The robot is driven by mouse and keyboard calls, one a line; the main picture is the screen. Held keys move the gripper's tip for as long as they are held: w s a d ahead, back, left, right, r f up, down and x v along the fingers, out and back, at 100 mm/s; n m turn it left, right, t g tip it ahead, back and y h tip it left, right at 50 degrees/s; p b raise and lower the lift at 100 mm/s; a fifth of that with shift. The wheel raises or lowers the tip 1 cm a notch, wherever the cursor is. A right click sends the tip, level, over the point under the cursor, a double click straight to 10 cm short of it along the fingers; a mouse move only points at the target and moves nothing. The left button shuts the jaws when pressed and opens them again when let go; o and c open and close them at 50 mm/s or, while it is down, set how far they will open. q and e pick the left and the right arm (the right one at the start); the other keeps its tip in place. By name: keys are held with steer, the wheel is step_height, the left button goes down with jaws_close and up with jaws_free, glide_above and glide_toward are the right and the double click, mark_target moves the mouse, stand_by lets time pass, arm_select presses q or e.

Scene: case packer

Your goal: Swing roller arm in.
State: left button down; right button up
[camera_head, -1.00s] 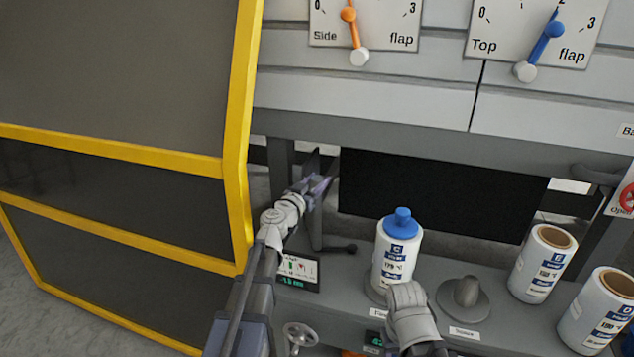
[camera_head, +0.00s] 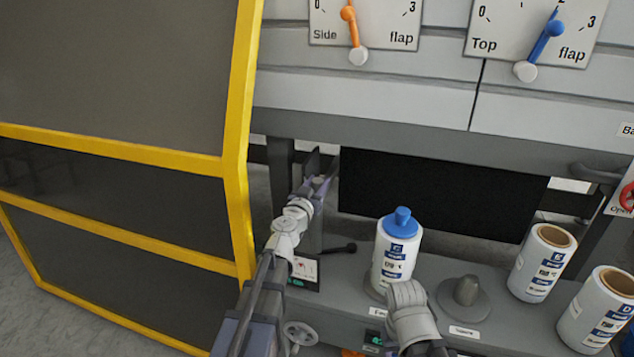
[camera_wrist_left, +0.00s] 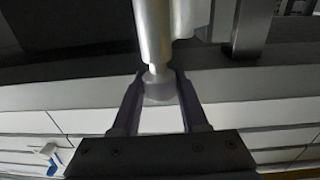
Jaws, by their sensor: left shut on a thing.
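My left gripper (camera_head: 320,184) reaches in at the left end of the dark opening in the machine, next to an upright grey plate. In the left wrist view its two fingers (camera_wrist_left: 160,90) are closed on the grey end of a shiny metal cylinder, which I take to be the roller arm (camera_wrist_left: 153,35). The arm's far part runs out of the top of that view. In the head view the held part is small and mostly hidden by the fingers. A grey joint of my right arm shows at the bottom centre; its fingers do not show.
A white bottle with a blue cap (camera_head: 399,250) stands on the grey ledge, beside a grey knob (camera_head: 465,292). Two white film rolls (camera_head: 541,262) stand to the right. A yellow-framed guard (camera_head: 236,150) rises close to my left arm. A black-knobbed lever (camera_head: 343,248) juts below the gripper.

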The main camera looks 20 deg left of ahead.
arm_select(q)
steer(key=s+d+n+g+y, duration=0.5)
steer(key=n+y, duration=0.4)
steer(key=y, duration=0.4)
steer(key=shift+s+d+n+y, duration=0.35)
steer(key=shift+s+d, duration=0.2)
steer(key=shift+d, duration=0.65)
arm_select(e)
steer(key=shift+s+d, duration=0.25)
steer(key=shift+d, duration=0.5)
arm_select(q)
steer(key=shift+c, duration=2.1)
jaws_free()
